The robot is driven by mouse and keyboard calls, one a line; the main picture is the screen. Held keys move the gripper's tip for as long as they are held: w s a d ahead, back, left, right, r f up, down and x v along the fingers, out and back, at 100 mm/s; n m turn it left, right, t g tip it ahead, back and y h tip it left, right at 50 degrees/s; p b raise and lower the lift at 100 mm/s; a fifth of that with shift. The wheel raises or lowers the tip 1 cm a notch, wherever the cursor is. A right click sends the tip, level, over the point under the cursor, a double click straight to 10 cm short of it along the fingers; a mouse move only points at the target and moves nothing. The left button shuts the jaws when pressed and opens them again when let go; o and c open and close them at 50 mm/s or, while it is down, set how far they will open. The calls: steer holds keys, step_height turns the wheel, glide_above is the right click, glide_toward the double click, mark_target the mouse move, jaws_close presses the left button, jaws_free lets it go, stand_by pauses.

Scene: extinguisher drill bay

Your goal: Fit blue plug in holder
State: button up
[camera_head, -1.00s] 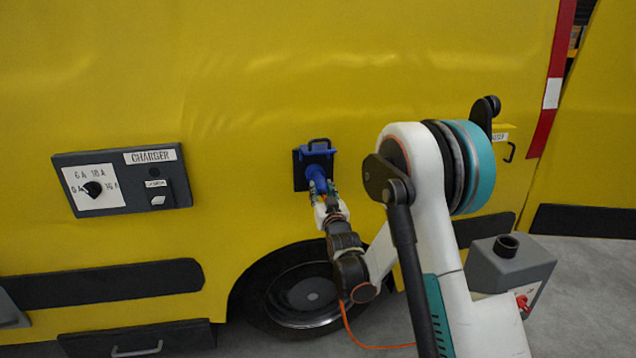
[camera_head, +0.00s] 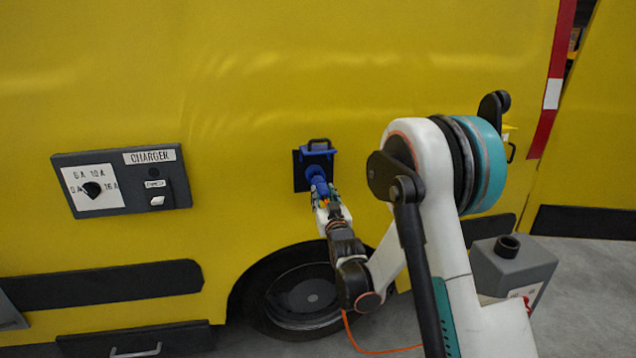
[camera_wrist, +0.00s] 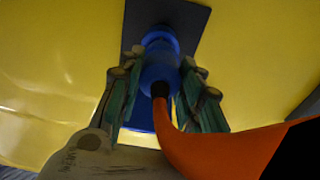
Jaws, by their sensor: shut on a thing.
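The blue plug (camera_head: 318,176) is at the blue inlet with raised lid (camera_head: 318,149), on a dark plate on the yellow vehicle side. My gripper (camera_head: 322,190) is shut on the plug from below. In the wrist view, the plug (camera_wrist: 159,68) lies between the two fingers of my gripper (camera_wrist: 155,90), and its orange cable runs off to the lower right. The plug's front end is in line with the inlet; I cannot tell how deep it sits. A grey box with a round black collar (camera_head: 507,246), possibly the holder, stands at the right, apart from my gripper.
The yellow vehicle wall (camera_head: 240,90) is close behind the plug. A charger panel (camera_head: 122,180) with a dial is on its left. A wheel (camera_head: 306,296) is below. The orange cable (camera_head: 385,351) hangs near the floor.

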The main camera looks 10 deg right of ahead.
steer(key=shift+s+f+b, duration=0.1)
steer(key=shift+s+b, duration=0.5)
steer(key=shift+s, duration=1.35)
